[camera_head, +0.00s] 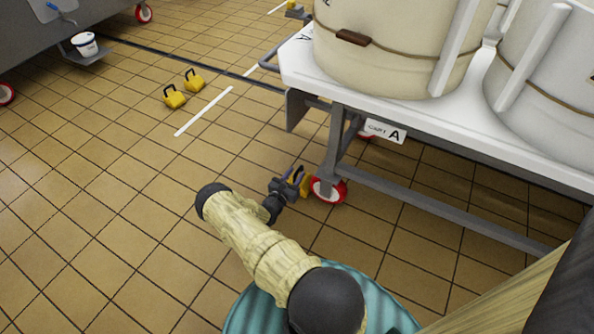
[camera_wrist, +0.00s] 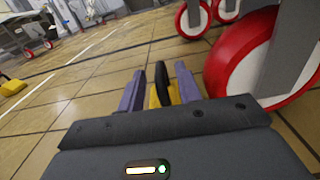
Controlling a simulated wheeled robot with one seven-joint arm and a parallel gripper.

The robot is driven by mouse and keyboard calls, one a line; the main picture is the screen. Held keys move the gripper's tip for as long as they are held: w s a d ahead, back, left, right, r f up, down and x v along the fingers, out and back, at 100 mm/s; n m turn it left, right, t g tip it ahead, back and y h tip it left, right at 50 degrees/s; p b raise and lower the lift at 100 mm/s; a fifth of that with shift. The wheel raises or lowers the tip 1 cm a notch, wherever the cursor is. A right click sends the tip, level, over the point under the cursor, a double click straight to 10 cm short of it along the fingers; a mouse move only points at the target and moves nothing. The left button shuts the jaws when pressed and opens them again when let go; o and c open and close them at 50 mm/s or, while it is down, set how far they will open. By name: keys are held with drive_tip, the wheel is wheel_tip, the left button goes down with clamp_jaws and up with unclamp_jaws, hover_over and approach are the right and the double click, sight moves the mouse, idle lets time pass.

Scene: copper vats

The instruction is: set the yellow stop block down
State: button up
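The yellow stop block (camera_head: 303,187) is low by the floor, beside the red-rimmed caster at the near corner of the white-topped vat stand. In the wrist view the yellow block (camera_wrist: 173,94) and its upright black handle (camera_wrist: 156,78) show between my two purple fingers. My gripper (camera_head: 294,177) is low at the block. In the wrist view the gripper's fingers (camera_wrist: 159,88) stand apart on either side of the handle, with a gap around it. The block's underside and its contact with the floor are hidden by my gripper.
The caster (camera_head: 328,190) is close to the right of my gripper; it looms in the wrist view (camera_wrist: 243,62). The stand (camera_head: 440,125) carries cream vats. Two other yellow blocks (camera_head: 175,98) (camera_head: 194,80) sit near a white floor line.

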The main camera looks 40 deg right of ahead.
drive_tip(key=p+v, duration=0.4)
drive_tip(key=v, duration=0.6)
drive_tip(key=shift+d, duration=0.1)
drive_tip(key=s+a+r+m+g+y, duration=0.2)
drive_tip(key=r+m+g, duration=0.3)
drive_tip(key=r+m, duration=0.15)
drive_tip(key=s+a+r+m+g+y, duration=0.1)
drive_tip(key=s+r+m+g+y, duration=0.1)
drive_tip(key=r+m+g, duration=0.45)
drive_tip(key=s+a+r+m+t+y, duration=0.2)
drive_tip(key=a+r, duration=0.4)
drive_tip(key=r, duration=0.3)
drive_tip(key=s+a+r+m+t+y, duration=0.2)
drive_tip(key=s+a+r+m+y, duration=0.2)
drive_tip(key=r, duration=0.6)
drive_tip(key=s+a+r+m+t+y, duration=0.3)
drive_tip(key=s+a+r+y, duration=0.2)
drive_tip(key=a+r, duration=0.4)
drive_tip(key=shift+s+a+r+y, duration=0.2)
drive_tip(key=shift+s+a+y, duration=0.1)
drive_tip(key=shift+y, duration=0.5)
